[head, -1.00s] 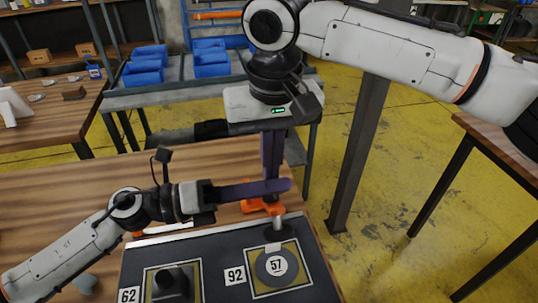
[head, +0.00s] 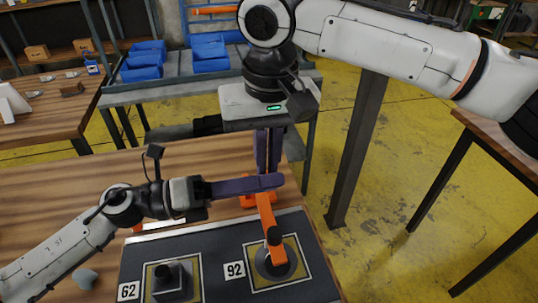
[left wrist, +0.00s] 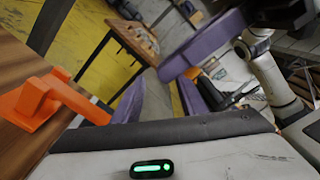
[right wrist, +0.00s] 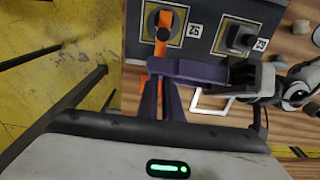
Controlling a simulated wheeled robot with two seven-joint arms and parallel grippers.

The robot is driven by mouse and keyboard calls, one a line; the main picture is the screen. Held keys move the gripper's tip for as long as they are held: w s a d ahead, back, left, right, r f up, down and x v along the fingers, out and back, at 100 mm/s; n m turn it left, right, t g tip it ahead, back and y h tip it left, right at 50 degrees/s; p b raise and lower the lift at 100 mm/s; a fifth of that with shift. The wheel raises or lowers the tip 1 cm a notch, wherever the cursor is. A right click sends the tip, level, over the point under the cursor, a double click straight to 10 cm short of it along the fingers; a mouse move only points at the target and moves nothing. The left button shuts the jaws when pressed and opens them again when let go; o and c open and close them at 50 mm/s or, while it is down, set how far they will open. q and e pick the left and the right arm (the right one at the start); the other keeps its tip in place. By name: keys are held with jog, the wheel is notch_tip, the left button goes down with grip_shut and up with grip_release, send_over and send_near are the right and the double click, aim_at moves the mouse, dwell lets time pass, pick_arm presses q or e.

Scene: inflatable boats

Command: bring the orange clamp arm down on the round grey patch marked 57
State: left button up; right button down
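The orange clamp arm (head: 265,215) lies lowered from its orange base over the round grey patch (head: 262,264), its dark pad end over the patch centre. The number on the patch is hidden. I cannot tell whether the pad presses firmly. The arm also shows over the patch in the right wrist view (right wrist: 163,30). My left gripper (head: 272,182) reaches across the clamp's base end. Its purple fingers stand apart in the left wrist view (left wrist: 168,95). My right gripper (head: 268,170) points down just behind it, its fingers close together. Their tips are partly hidden by the left gripper.
A shelf with blue bins (head: 145,65) stands behind the wooden table. A dark post (head: 355,150) rises at right.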

pick_arm(q)
jog(key=v, duration=0.6)
jog(key=shift+a, duration=0.4)
pick_arm(e)
notch_tip(320, 180, up, 10)
jog(key=shift+s+d, duration=0.3)
jog(key=shift+d, duration=0.1)
pick_arm(q)
jog(key=shift+s, duration=0.15)
pick_arm(e)
jog(key=shift+f, duration=0.1)
